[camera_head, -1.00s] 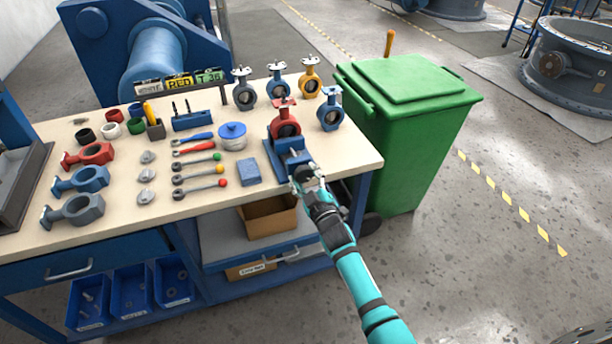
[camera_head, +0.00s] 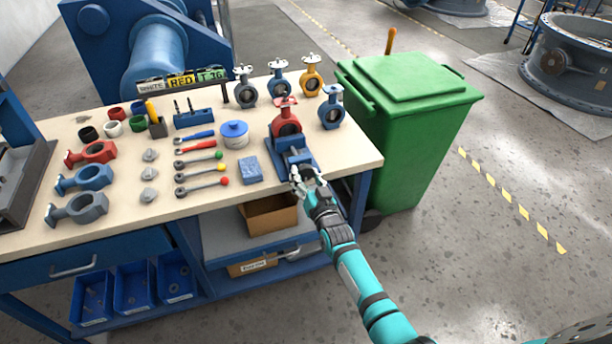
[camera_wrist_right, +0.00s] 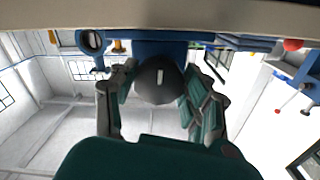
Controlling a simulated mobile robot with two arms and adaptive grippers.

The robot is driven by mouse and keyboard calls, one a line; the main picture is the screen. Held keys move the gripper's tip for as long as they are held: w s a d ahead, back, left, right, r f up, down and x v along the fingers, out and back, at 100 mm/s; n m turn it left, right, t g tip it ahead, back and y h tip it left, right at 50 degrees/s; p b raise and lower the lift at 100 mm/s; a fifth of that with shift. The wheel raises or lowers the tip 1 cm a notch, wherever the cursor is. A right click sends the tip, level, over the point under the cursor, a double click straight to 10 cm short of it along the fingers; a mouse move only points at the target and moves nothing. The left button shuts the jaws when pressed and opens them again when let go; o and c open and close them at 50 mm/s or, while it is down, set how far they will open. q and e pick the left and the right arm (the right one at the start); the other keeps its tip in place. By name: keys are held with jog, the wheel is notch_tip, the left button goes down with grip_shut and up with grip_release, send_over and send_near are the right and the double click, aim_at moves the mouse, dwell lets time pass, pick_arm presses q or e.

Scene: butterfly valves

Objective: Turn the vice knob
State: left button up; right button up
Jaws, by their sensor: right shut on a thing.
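The blue vice (camera_head: 290,160) sits at the front right edge of the workbench, with a red butterfly valve (camera_head: 287,124) standing upright in it. The vice knob is hidden in the head view by my right gripper (camera_head: 306,180), which reaches the front of the vice. In the right wrist view the dark round knob (camera_wrist_right: 160,80) has a light mark that stands about upright. The fingers of my right gripper (camera_wrist_right: 160,95) sit on both sides of the knob and are shut on it. My left gripper is not in view.
The workbench (camera_head: 340,150) holds several wrenches, valve bodies and rings on the left. Blue (camera_head: 279,85) and yellow (camera_head: 311,77) valves stand at the back right. A green bin (camera_head: 425,120) is beside the bench on the right. A cardboard box (camera_head: 268,214) is on the shelf below.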

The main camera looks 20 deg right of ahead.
jog(key=shift+f+m, duration=0.15)
jog(key=shift+m, duration=1.75)
jog(key=shift+a, duration=0.1)
jog(key=o, duration=1.2)
jog(key=shift+c, duration=0.2)
jog(key=s, duration=1.2)
jog(key=shift+d, duration=0.2)
